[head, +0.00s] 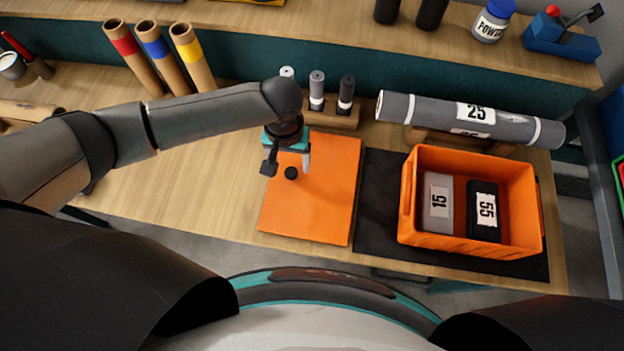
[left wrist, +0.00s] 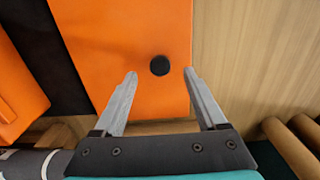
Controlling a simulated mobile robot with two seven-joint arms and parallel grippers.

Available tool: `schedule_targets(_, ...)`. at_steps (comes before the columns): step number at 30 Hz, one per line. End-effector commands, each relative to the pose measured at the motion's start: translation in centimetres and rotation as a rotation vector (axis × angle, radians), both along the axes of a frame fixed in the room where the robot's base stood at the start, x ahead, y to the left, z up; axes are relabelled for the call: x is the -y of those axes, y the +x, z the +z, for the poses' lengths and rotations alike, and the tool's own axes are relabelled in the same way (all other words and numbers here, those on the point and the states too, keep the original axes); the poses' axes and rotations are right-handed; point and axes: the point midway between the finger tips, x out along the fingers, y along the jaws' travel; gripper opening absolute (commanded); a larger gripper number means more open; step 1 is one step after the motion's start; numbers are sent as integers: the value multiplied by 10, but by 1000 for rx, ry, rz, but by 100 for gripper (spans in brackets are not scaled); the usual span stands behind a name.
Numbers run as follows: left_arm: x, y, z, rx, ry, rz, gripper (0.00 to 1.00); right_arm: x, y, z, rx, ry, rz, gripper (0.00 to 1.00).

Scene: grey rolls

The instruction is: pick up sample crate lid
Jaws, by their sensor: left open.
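The sample crate lid (head: 325,205) is a flat orange panel with a small round black knob (head: 291,173), lying on the wooden table. My left gripper (head: 288,166) is above the lid, close to the knob. In the left wrist view the lid (left wrist: 115,40) fills the upper middle, and the knob (left wrist: 160,65) shows between and slightly beyond the two fingertips of my open left gripper (left wrist: 160,74). The fingers hold nothing. I cannot tell the exact height over the knob. My right gripper does not show.
An orange crate (head: 408,205) with a grey block (head: 437,200) and a black block (head: 484,210) stands on a black mat (head: 376,215) to the right. A grey roll (head: 470,118) lies behind it. A rack with small rolls (head: 335,118) stands behind the lid.

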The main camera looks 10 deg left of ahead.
Motion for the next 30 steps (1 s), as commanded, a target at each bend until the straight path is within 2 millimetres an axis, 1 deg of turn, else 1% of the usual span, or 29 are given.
schedule_targets(1, 0, -1, -11, -1, 2, 0, 74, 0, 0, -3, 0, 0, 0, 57)
schedule_targets(3, -1, -1, -21, -1, 2, 0, 74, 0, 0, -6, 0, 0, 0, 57)
schedule_targets(6, -1, -1, -32, 0, 1, 1, 74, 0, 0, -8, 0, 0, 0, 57)
schedule_targets(9, 0, -1, -36, 0, 1, 0, 74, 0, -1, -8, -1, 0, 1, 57)
schedule_targets(15, 0, -1, -35, 0, 0, 0, 74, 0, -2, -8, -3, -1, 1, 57)
schedule_targets(30, -1, -1, -35, 0, 0, 0, 18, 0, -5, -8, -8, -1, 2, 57)
